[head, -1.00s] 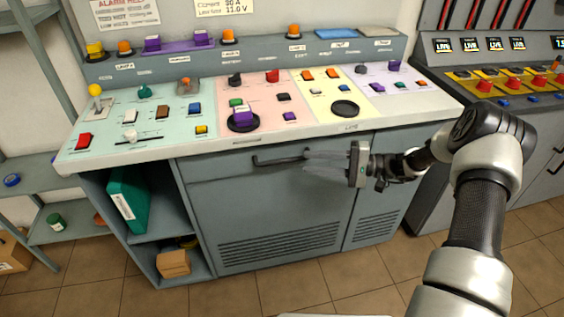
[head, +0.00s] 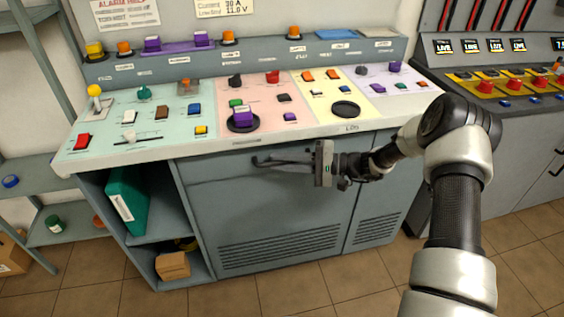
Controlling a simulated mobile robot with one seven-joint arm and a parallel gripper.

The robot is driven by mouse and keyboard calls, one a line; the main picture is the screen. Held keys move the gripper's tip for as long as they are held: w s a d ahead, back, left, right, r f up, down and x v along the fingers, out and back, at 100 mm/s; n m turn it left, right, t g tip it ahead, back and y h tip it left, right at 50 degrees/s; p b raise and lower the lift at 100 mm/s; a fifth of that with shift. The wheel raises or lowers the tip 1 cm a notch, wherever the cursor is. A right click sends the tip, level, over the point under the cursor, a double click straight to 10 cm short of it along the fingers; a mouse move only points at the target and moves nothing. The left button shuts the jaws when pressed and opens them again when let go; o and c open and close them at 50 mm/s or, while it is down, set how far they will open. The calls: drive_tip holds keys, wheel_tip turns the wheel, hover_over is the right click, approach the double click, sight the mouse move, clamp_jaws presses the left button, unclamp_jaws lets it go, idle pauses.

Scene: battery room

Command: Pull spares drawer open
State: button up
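The spares drawer (head: 218,170) appears to be the grey front under the worktop of the control desk; no label on it is readable. It looks flush with the desk. Its dark bar handle (head: 260,162) runs across the front, and only its left end shows clearly. My gripper (head: 285,163) reaches in from the right, with its fingers at the handle's middle and right part. The fingers overlap the handle in this view. I cannot tell whether they touch it, surround it or how far apart they are.
The worktop edge (head: 290,139) overhangs just above the handle. Buttons and switches cover the desk top. Open shelves at left hold a green binder (head: 127,200) and a cardboard box (head: 173,265). The tiled floor (head: 310,285) in front is clear.

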clamp_jaws()
drive_tip(key=s+d+p, duration=0.2)
drive_tip(key=s+d, duration=0.1)
drive_tip(key=s, duration=0.7)
drive_tip(key=s+d+p, duration=0.2)
drive_tip(key=s, duration=0.8)
drive_tip(key=shift+d, duration=0.4)
drive_tip(key=shift+s, duration=0.1)
drive_tip(key=o, duration=0.5)
unclamp_jaws()
drive_tip(key=s+d+r+p, duration=0.1)
drive_tip(key=d, duration=1.6)
drive_tip(key=shift+s+d+r, duration=0.15)
drive_tip(key=shift+s+r, duration=0.05)
drive_tip(key=shift+s, duration=0.2)
